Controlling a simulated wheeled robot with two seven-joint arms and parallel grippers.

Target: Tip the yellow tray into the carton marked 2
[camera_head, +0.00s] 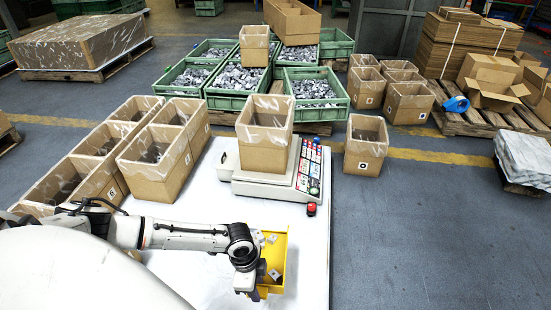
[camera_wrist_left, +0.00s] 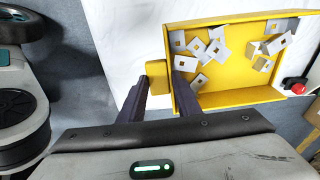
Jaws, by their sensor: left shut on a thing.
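The yellow tray (camera_head: 281,256) lies on the white table near its front, with several small stamped metal parts in it; it also shows in the left wrist view (camera_wrist_left: 225,98). My left gripper (camera_head: 250,287) is at the tray's near left side. In the left wrist view its fingers (camera_wrist_left: 157,82) are on either side of the tray's yellow handle block, shut on it. The tray looks level. Several open cartons (camera_head: 157,185) stand at the table's left. Their small marks are too small to read surely, so I cannot tell which is marked 2. My right gripper is not in view.
A scale (camera_head: 283,182) with a keypad bears an open carton (camera_head: 264,158) behind the tray. A red button (camera_head: 311,208) is on the table's right side. Green crates (camera_head: 240,102) of metal parts stand beyond. The table between tray and left cartons is partly covered by my arm.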

